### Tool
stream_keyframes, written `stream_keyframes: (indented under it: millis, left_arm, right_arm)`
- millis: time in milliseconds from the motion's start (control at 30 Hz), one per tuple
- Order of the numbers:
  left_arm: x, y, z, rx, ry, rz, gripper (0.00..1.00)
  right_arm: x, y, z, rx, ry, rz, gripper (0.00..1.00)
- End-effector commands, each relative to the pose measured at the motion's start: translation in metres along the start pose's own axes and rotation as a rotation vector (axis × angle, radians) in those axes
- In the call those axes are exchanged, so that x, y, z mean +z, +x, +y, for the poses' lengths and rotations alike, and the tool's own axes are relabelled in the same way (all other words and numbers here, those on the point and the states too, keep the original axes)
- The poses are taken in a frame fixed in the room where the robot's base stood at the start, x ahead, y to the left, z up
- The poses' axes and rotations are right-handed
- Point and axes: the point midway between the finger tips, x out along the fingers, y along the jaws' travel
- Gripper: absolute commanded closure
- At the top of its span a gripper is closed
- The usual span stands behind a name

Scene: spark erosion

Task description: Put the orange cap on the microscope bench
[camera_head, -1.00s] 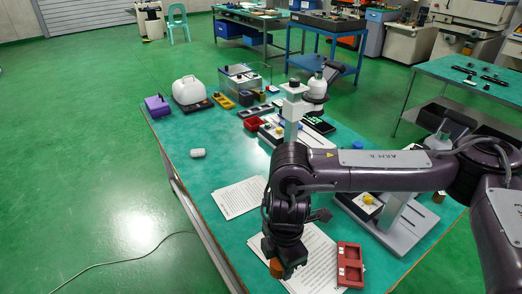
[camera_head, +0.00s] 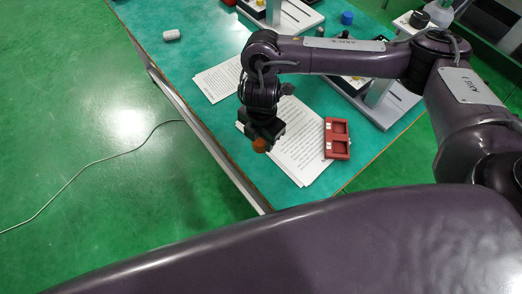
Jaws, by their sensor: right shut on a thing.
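The small orange cap (camera_head: 260,146) is held at the tip of my right gripper (camera_head: 263,137), which points down. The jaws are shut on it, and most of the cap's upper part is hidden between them. Gripper and cap appear over the near-left edge of the printed sheets, on the green-topped bench (camera_head: 205,62). I cannot tell the height of the cap above the sheets. White stands with bases, like microscope stands, are partly in view on this bench; whether it is the microscope bench I cannot tell. My left gripper is out of view.
A red two-pocket tray (camera_head: 337,139) lies right of the printed sheets (camera_head: 300,150). More sheets (camera_head: 220,78) lie farther back. A white cylinder (camera_head: 172,35) and a blue cap (camera_head: 347,18) are at the back. A grey stand base (camera_head: 398,108) is at right. Green floor is open at left.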

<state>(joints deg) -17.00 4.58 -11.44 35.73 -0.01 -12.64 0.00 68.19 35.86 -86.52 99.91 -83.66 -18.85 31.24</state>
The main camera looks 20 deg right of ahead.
Motion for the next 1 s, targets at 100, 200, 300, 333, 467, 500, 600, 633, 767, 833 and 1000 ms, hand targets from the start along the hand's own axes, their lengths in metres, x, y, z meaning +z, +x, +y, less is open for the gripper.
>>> stream_keyframes:
  millis: [100, 200, 300, 333, 467, 500, 600, 633, 767, 833, 1000]
  left_arm:
    - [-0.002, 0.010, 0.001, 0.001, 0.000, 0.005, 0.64]
    - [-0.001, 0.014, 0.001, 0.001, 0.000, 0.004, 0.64]
    - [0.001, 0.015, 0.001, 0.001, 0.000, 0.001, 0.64]
    - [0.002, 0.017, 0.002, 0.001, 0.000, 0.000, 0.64]
    - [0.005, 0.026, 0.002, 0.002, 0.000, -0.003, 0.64]
    - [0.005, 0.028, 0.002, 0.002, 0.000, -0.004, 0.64]
    - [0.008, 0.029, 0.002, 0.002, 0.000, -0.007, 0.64]
    - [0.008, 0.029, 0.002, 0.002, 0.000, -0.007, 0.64]
    - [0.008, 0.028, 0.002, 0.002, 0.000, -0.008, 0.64]
    - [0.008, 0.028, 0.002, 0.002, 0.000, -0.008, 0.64]
    - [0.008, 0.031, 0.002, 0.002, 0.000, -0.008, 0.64]
  right_arm:
    - [-0.001, 0.029, -0.001, -0.003, 0.003, 0.003, 0.80]
    - [-0.001, 0.040, 0.001, 0.001, 0.001, 0.002, 0.80]
    - [-0.001, 0.045, 0.001, 0.001, 0.000, 0.002, 0.80]
    - [-0.001, 0.048, 0.000, 0.000, 0.001, 0.002, 0.80]
    - [-0.001, 0.070, 0.000, -0.002, 0.002, 0.003, 0.80]
    - [-0.001, 0.074, 0.000, -0.001, 0.002, 0.003, 0.80]
    - [-0.001, 0.081, 0.001, 0.000, 0.001, 0.001, 0.80]
    - [0.000, 0.081, 0.001, 0.001, 0.001, 0.000, 0.80]
    - [0.000, 0.080, 0.001, 0.002, 0.000, 0.000, 0.80]
    - [0.000, 0.080, 0.001, 0.002, 0.000, 0.000, 0.80]
    - [0.000, 0.085, 0.001, 0.001, 0.000, 0.000, 0.80]
